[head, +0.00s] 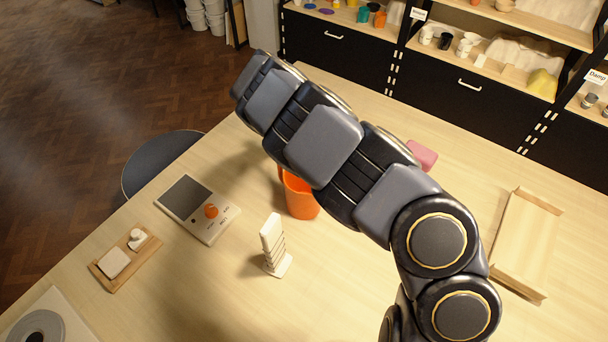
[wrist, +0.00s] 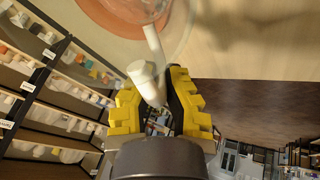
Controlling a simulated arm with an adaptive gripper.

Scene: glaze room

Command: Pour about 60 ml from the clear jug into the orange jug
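The orange jug (head: 299,198) stands upright on the table, partly covered by my arm in the head view. In the wrist view its round orange rim (wrist: 90,14) shows at the top, partly seen through the clear jug (wrist: 140,8). My gripper (wrist: 155,92) has its yellow fingers closed around a pale handle (wrist: 145,76) that appears to belong to the clear jug. The clear jug is above or beside the orange jug's mouth; its tilt and liquid level cannot be told. In the head view, my arm hides the gripper and the clear jug.
A scale with an orange knob (head: 184,196) lies left of the orange jug. A white stacked stand (head: 272,243) is in front of it. A small wooden tray (head: 106,272), a pink block (head: 422,154) and a wooden tray (head: 526,240) are also on the table.

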